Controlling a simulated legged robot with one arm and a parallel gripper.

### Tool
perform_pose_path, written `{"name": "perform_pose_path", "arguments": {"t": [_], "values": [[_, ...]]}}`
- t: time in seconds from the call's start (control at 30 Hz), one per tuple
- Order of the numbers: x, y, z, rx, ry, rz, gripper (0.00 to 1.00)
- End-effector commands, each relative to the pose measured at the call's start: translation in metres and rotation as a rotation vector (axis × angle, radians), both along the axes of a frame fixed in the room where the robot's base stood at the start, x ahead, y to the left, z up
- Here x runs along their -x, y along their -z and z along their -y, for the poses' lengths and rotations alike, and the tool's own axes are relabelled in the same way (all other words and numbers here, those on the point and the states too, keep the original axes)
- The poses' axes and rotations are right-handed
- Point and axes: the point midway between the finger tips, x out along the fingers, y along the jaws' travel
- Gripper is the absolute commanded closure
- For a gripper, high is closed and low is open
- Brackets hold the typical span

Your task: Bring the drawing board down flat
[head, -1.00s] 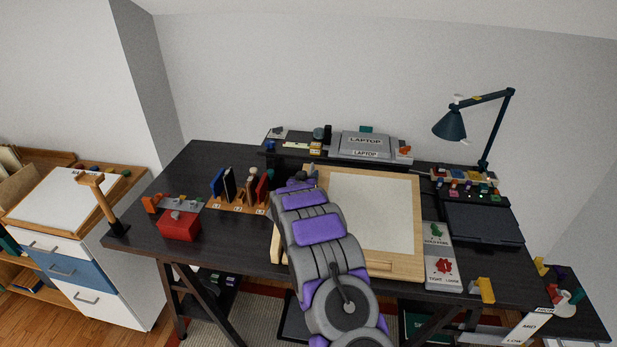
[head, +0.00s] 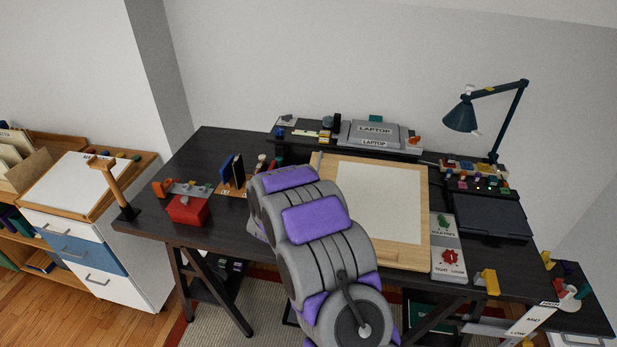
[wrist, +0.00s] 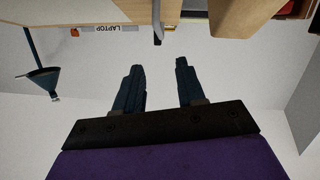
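The drawing board (head: 402,258), a pale wooden frame with a white sheet, is on the dark desk behind and right of my arm. My arm hides its lower left part. I cannot tell its exact tilt from the head view. In the wrist view, which is upside down, pale wood (wrist: 70,12) crosses the top, apart from my fingers. My gripper (wrist: 155,64) is open and empty, its two dark fingers spread. It is hidden behind my arm in the head view. A panel (head: 447,235) with a green knob (head: 444,222) and a red knob (head: 449,257) lies right of the board.
A laptop (head: 375,131) is on the back shelf. A lamp (head: 462,117) stands at back right, beside a dark tray (head: 490,215). A red box (head: 188,210) and a wooden post (head: 115,185) are at left. A yellow clip (head: 489,281) is at the front edge.

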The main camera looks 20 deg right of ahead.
Motion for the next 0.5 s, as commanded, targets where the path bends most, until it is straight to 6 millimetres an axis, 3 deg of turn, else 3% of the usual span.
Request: {"name": "perform_pose_path", "arguments": {"t": [0.2,0.5], "values": [[0.014,-0.005,-0.013,-0.001,-0.001,0.003,0.61],[0.016,-0.005,-0.014,0.000,-0.001,0.001,0.61]]}}
